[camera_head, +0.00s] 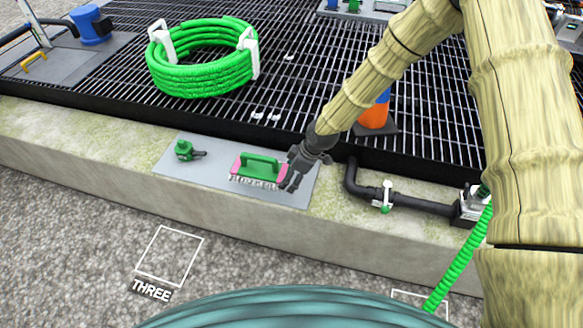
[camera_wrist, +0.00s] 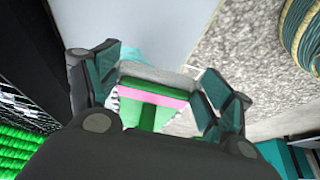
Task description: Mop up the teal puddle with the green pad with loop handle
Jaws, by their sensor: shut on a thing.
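The green pad with loop handle (camera_head: 258,168) is on the grey plate (camera_head: 215,175) on the concrete ledge. It has pink at its ends and a pale, bristly lower edge. My gripper (camera_head: 291,178) is at the pad's right end. In the wrist view, my gripper (camera_wrist: 160,95) has its fingers on both sides of the pad (camera_wrist: 152,97) and is shut on it. A light teal patch, which looks like the puddle (camera_wrist: 145,55), shows just beyond the pad in the wrist view. Most of it is hidden by the pad and fingers, and I cannot make it out in the head view.
A small green valve piece (camera_head: 184,150) is on the plate to the left. A black pipe (camera_head: 415,202) runs along the ledge to the right. An orange and blue cone (camera_head: 374,115) and a coiled green hose (camera_head: 203,75) stand on the grating behind. The gravel in front is mostly clear.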

